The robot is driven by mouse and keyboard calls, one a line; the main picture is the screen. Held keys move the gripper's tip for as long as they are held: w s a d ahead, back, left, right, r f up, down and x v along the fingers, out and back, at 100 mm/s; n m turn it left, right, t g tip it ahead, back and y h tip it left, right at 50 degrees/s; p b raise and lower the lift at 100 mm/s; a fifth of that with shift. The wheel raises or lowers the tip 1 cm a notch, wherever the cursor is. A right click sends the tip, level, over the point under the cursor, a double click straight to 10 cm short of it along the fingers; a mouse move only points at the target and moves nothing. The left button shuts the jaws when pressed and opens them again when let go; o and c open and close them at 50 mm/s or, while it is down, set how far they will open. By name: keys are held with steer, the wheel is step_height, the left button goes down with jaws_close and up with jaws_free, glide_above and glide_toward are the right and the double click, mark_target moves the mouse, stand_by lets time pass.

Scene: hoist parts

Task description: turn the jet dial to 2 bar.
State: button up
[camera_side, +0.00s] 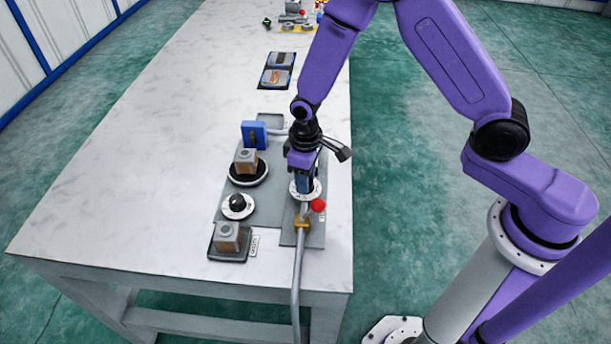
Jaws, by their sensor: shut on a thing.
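A dial with a white round scale (304,194) sits on a grey plate at the right side of the table, beside the pipe. My gripper (304,183) points down over this dial and is shut on its knob. The gripper hides the knob and any pointer, and the scale marks are too small to read. A second dial (238,205), with a black knob on a white disc, stands to the left, apart from my gripper.
A red ball-ended lever (318,205) and a brass fitting on a grey pipe (297,265) stand close in front of the gripper. Brownish blocks (227,237) (246,161) and a blue block (254,134) stand to the left. The table's left half is clear.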

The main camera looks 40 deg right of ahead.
stand_by(0.4)
steer(key=o, duration=1)
steer(key=shift+o, duration=0.2)
step_height(320, 180, up, 18)
steer(key=shift+f, duration=0.25)
steer(key=s+d+r+n, duration=0.1)
steer(key=s+d+n, duration=0.2)
steer(key=s, duration=1)
steer(key=s+d+r+n, duration=0.1)
steer(key=s+d+n, duration=0.2)
steer(key=s+d, duration=0.5)
steer(key=s, duration=0.5)
